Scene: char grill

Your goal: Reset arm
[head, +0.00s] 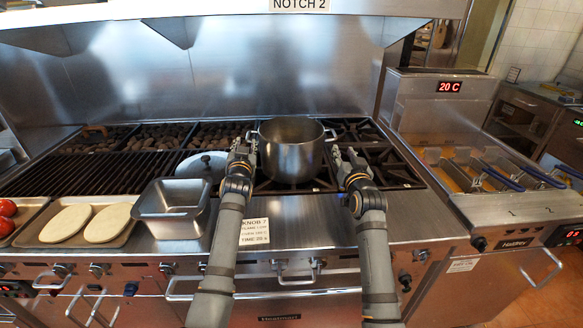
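A steel pot (291,158) stands upright on the burner grates at the middle of the range, with a loop handle on each side. My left gripper (243,147) is just left of and in front of the pot, close to its left handle. Its fingers look apart; whether it touches the handle is hard to tell. My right gripper (345,155) is at the pot's right side, a little in front of the right handle. Its two fingers are apart with nothing seen between them. Both forearms reach in from the front edge.
Flatbreads (66,224) on a tray and tomatoes (6,208) are further left. Fryer baskets (500,175) are at right. A steel hood hangs above.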

